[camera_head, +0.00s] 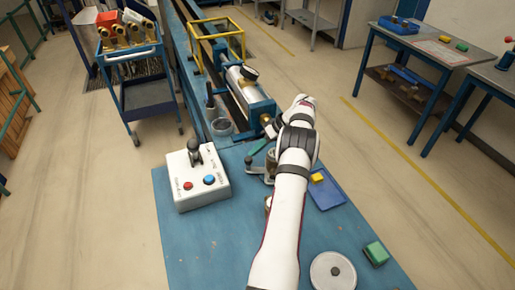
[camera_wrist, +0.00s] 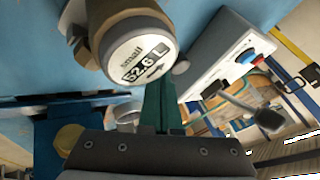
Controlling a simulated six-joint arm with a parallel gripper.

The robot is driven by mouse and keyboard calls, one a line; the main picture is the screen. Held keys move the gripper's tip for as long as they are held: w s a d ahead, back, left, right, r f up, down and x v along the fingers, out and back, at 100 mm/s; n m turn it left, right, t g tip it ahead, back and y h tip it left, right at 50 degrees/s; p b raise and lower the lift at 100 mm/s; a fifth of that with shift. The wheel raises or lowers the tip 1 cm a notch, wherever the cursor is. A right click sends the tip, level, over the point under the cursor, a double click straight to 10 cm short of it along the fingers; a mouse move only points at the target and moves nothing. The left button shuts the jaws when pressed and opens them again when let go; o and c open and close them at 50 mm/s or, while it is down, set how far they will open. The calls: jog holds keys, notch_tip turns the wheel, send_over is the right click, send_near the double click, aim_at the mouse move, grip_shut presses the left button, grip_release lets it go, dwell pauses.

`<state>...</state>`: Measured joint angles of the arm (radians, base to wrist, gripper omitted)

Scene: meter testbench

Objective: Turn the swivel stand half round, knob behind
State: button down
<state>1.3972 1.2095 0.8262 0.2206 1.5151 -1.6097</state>
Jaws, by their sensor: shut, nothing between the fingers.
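A cylindrical meter with a white face marked "small" and "52.6 L" (camera_wrist: 138,52) fills the upper middle of the wrist view. A small grey round knob (camera_wrist: 181,67) shows at its right side. In the head view the meter and stand (camera_head: 268,166) are partly hidden behind my arm. My gripper (camera_wrist: 160,88) has green fingers, shut and empty, reaching up close to the meter face and knob. I cannot tell whether they touch it. In the head view the fingers (camera_head: 257,147) point left, just beyond the stand.
A white control box (camera_head: 197,182) with a lever and red and blue buttons stands left of the stand. A blue tray (camera_head: 329,198) with a yellow block (camera_head: 318,178) lies right of my arm. A green block (camera_head: 376,253) and a round white disc (camera_head: 333,271) are nearer. A glass cup (camera_head: 221,127) stands behind.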

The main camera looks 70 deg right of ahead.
jog(key=shift+a, duration=0.3)
jog(key=shift+a+n+y, duration=0.4)
jog(key=shift+a+n, duration=0.05)
jog(key=shift+n, duration=0.35)
jog(key=shift+s+a, duration=0.1)
jog(key=shift+a, duration=0.3)
jog(key=shift+s, duration=0.1)
